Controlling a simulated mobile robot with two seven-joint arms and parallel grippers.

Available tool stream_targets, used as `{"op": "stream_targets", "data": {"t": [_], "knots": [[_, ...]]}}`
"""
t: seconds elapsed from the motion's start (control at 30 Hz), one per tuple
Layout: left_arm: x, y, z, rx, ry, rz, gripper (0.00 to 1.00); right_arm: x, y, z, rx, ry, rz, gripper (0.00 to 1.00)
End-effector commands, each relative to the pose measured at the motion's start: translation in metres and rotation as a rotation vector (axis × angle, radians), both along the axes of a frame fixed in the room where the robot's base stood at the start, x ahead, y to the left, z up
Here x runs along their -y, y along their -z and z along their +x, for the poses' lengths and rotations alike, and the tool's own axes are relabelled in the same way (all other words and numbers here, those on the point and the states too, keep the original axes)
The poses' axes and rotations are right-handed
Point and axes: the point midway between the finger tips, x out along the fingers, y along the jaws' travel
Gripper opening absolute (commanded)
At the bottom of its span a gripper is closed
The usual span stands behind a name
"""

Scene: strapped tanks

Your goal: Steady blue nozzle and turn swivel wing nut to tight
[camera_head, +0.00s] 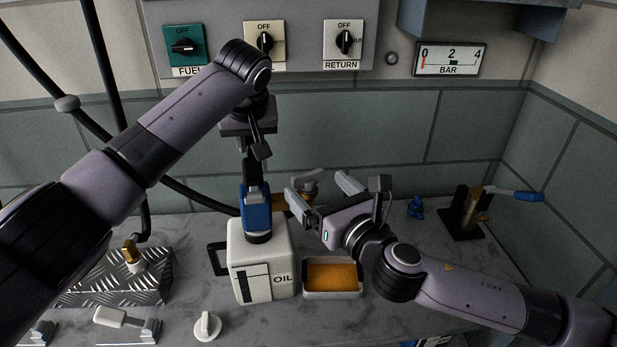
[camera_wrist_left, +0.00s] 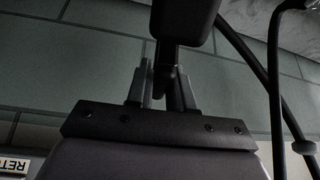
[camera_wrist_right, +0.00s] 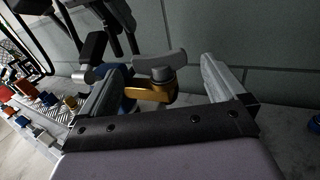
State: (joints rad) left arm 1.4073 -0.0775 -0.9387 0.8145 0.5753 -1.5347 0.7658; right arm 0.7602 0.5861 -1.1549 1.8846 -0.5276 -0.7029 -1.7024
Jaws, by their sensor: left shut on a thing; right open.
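The blue nozzle (camera_head: 256,212) stands upright with its lower end at the top of the white OIL can (camera_head: 262,262). My left gripper (camera_head: 252,172) comes down from above and is shut on the nozzle's dark upper part, which also shows between the fingers in the left wrist view (camera_wrist_left: 165,65). A brass swivel (camera_wrist_right: 140,93) with a grey wing nut (camera_wrist_right: 165,60) sticks out from the nozzle's right side. My right gripper (camera_wrist_right: 162,95) is open, its fingers on either side of the wing nut. I cannot tell whether they touch it.
An orange-filled tray (camera_head: 333,293) stands right of the can. A ribbed metal block (camera_head: 130,280) and a white knob (camera_head: 207,326) are at the left. A blue-handled valve (camera_head: 470,212) stands at the far right. Black hoses (camera_head: 75,110) hang at the left; a pressure gauge (camera_head: 450,59) is on the wall.

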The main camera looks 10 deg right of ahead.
Motion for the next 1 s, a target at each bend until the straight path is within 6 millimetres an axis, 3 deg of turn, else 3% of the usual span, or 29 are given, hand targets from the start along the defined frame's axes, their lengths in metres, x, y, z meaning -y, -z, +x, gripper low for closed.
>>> {"op": "stream_targets", "data": {"t": [0.33, 0.77, 0.93, 1.0], "knots": [[0.0, -0.002, 0.0, 0.003, 0.001, -0.001, 0.0, -0.016, -0.001, 0.035, 0.0, 0.0, 0.002, 0.98], [0.0, -0.002, 0.0, 0.003, 0.001, -0.001, 0.0, -0.019, 0.0, 0.041, -0.001, 0.0, 0.002, 0.98], [0.0, -0.002, 0.0, 0.003, 0.001, -0.001, 0.0, -0.018, 0.0, 0.041, -0.001, 0.0, 0.002, 0.43], [0.0, -0.002, 0.0, 0.003, 0.001, -0.001, 0.0, -0.018, 0.0, 0.041, -0.001, 0.001, 0.002, 0.43]]}}
